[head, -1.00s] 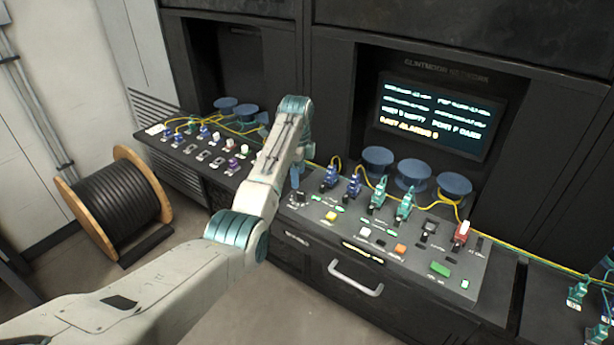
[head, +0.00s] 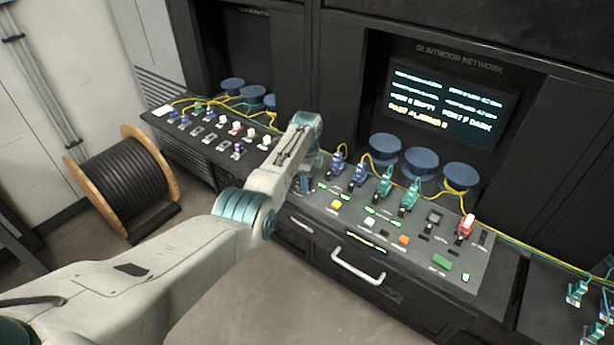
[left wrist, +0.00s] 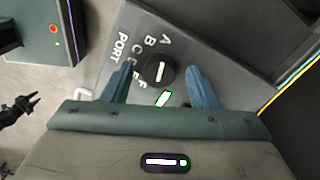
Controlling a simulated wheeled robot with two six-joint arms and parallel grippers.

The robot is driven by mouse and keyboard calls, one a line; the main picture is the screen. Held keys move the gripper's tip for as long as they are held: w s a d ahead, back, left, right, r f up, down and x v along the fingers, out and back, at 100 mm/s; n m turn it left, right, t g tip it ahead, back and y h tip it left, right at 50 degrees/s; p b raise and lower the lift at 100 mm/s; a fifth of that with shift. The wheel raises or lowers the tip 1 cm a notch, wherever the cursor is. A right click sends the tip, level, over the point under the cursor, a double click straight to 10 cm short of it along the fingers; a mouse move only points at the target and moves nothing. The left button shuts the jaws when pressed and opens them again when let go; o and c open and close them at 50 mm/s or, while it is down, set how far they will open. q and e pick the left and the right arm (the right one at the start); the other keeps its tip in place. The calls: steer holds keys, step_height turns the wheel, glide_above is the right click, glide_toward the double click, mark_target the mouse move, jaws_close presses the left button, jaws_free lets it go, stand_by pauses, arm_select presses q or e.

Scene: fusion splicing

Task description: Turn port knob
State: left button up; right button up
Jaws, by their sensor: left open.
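The port knob (left wrist: 158,70) is a round black dial with a white pointer bar, on a grey panel in the left wrist view. The word PORT and the letters A, B, C, E and F are beside it. My left gripper (left wrist: 157,77) is open, its two blue fingers apart on either side of the knob. I cannot tell if they touch it. In the head view my left wrist (head: 300,150) hangs over the left end of the middle panel (head: 330,222) and hides the knob. A dark two-pronged shape (left wrist: 20,108) in the left wrist view may be my right gripper.
The panel bears blue and teal plugs, a yellow button (head: 335,205), an orange button (head: 403,239) and a red plug (head: 465,227). A lit screen (head: 452,105) is behind it. A drawer handle (head: 357,268) juts out in front. A cable reel (head: 125,180) stands on the floor.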

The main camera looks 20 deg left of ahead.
arm_select(q)
steer(key=shift+c, duration=1.1)
steer(key=c, duration=0.8)
steer(key=shift+o, duration=0.2)
arm_select(e)
steer(key=shift+s+a, duration=0.3)
steer(key=shift+s, duration=0.5)
